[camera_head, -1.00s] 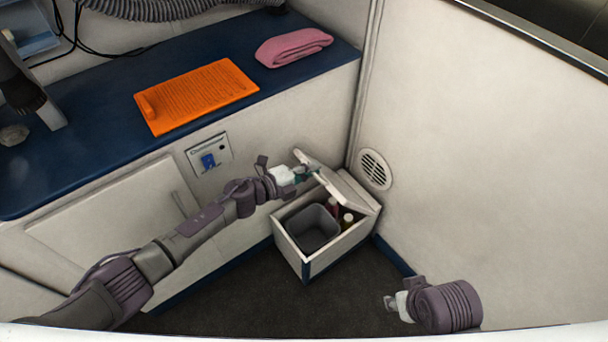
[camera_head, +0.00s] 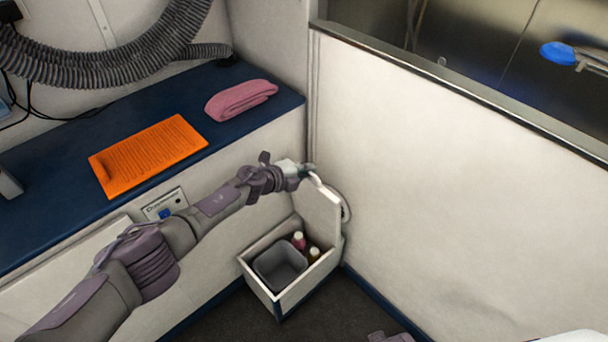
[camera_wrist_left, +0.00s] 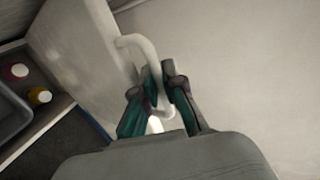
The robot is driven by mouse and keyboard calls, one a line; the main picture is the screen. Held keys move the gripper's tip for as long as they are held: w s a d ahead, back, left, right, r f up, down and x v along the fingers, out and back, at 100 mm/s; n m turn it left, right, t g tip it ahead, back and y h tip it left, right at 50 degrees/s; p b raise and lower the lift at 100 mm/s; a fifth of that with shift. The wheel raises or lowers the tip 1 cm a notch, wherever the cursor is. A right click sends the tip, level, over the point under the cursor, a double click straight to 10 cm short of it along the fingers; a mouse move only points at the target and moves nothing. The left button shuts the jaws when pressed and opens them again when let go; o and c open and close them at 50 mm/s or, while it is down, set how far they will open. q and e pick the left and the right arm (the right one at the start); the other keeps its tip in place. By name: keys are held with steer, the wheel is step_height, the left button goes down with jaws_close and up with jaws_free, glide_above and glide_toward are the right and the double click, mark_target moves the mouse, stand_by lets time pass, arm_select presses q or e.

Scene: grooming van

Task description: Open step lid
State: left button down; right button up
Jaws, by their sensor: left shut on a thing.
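The step is a white box (camera_head: 257,283) on the floor in the corner, with its lid (camera_head: 318,212) swung up to about upright near the right wall. My left gripper (camera_head: 305,172) is at the lid's upper edge. In the left wrist view, its teal-padded fingers (camera_wrist_left: 160,95) are shut on the lid's white curved handle (camera_wrist_left: 135,42). My right gripper is out of view; only a small piece of mine shows at the bottom edge.
A blue counter (camera_head: 60,215) runs along the left, with an orange board (camera_head: 150,155) and a folded pink towel (camera_head: 240,99) on it. The white wall (camera_head: 450,200) bounds the right side. Dark floor (camera_head: 330,312) in front of the box is clear.

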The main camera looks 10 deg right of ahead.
arm_select(q)
steer(key=shift+w+d+r+y, duration=0.2)
steer(key=shift+w+d+y, duration=0.2)
steer(key=shift+w+d, duration=0.35)
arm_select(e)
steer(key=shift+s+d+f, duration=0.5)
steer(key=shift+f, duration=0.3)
arm_select(q)
steer(key=shift+s+d, duration=0.1)
steer(key=c, duration=1.2)
jaws_free()
steer(key=shift+c, duration=0.2)
steer(key=shift+f, duration=0.1)
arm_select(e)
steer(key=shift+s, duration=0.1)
